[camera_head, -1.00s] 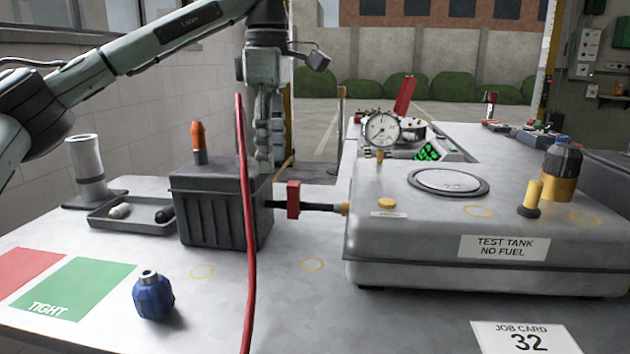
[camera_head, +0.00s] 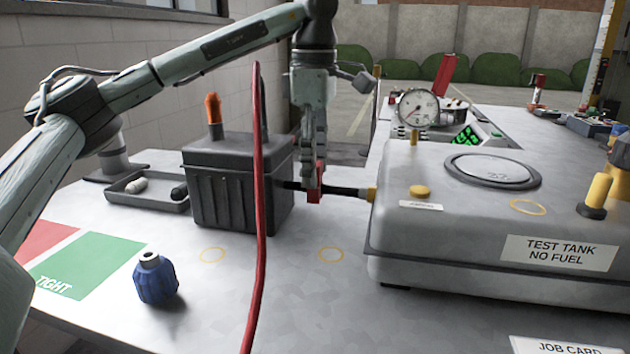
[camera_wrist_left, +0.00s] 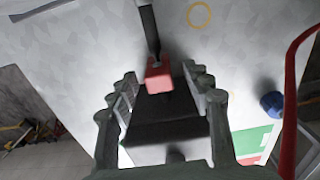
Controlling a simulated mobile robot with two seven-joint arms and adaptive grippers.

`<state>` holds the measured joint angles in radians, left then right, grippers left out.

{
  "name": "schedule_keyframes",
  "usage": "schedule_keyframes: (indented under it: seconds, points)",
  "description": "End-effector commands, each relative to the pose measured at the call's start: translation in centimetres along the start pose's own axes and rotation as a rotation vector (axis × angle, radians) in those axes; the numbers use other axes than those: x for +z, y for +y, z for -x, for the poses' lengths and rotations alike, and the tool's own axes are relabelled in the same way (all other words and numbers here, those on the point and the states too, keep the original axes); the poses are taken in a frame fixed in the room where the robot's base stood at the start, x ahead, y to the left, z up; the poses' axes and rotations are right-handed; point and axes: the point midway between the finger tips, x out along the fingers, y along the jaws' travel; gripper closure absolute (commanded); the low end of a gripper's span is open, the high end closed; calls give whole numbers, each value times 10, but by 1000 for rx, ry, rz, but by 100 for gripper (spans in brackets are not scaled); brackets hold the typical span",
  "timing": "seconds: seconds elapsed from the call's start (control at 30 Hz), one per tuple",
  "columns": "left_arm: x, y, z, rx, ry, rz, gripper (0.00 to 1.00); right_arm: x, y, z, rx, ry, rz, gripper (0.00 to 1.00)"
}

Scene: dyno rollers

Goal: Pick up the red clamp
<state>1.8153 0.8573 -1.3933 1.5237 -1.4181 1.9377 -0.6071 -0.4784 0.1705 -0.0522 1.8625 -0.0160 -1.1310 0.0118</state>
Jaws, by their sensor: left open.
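The red clamp (camera_head: 314,190) sits on the black hose (camera_head: 345,191) between the dark ribbed box (camera_head: 235,185) and the test tank (camera_head: 500,220). My left gripper (camera_head: 314,180) points down at the clamp, its fingers partly covering it in the head view. In the left wrist view the clamp (camera_wrist_left: 159,75) lies between the two open fingers (camera_wrist_left: 160,85), near their tips. Whether a finger touches it, I cannot tell. My right gripper is not in view.
A red cable (camera_head: 260,220) hangs in front of the box. A blue knob-shaped part (camera_head: 155,278) stands at the table's front left, by the green TIGHT area (camera_head: 85,265). A tray (camera_head: 150,199) lies left of the box. The table in front of the clamp is clear.

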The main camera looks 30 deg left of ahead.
Motion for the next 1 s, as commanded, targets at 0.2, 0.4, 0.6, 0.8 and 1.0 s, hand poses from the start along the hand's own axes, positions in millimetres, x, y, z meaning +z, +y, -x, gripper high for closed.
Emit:
schedule_keyframes:
  seconds: [0.2,0.4,0.6,0.8,1.0]
  points:
    - [0,0,-1,0,0,0,50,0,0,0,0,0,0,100]
    - [0,0,-1,0,0,0,75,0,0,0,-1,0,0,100]
    - [0,0,-1,1,0,0,100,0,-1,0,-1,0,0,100]
    - [0,0,0,1,0,0,100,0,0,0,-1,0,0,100]
    - [1,1,14,4,-2,0,100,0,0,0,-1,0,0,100]
